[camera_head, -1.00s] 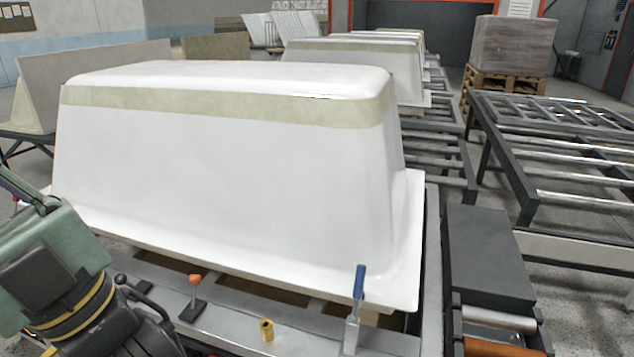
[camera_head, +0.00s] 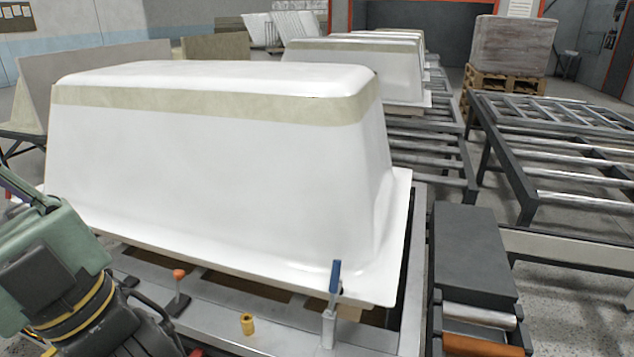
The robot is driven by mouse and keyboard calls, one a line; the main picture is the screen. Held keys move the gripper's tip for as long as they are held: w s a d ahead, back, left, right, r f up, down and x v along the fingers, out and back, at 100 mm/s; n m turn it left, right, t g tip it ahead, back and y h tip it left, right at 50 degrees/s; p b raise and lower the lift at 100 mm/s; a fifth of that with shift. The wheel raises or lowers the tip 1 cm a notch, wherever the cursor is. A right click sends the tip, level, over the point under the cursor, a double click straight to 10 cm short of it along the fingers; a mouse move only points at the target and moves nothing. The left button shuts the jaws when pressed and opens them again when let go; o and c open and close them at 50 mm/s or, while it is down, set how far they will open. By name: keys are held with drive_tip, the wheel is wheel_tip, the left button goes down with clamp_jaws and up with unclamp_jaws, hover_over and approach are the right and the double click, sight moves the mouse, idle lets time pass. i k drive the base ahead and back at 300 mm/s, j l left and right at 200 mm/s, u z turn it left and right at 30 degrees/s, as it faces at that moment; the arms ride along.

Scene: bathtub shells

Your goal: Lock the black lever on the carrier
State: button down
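The carrier (camera_head: 385,336) is a grey metal frame under an upturned white bathtub shell (camera_head: 220,165). A small black lever knob (camera_head: 131,281) shows at the carrier's near left edge, right beside my gripper; its lower part is mostly hidden. An orange-knobbed lever (camera_head: 179,275) stands on a dark base to its right. A blue-handled lever (camera_head: 335,277) stands upright near the shell's front corner. My gripper (camera_head: 158,322) is at the lower left, dark and partly cut off by the frame edge. Its fingers are too unclear to tell their opening.
A yellow fitting (camera_head: 247,324) sits on the carrier between the orange and blue levers. A dark block with a roller and orange part (camera_head: 472,255) stands right of the carrier. Roller conveyors (camera_head: 570,150) and more shells (camera_head: 360,60) lie behind.

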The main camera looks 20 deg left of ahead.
sight(109, 271)
drive_tip(key=u, duration=1.4)
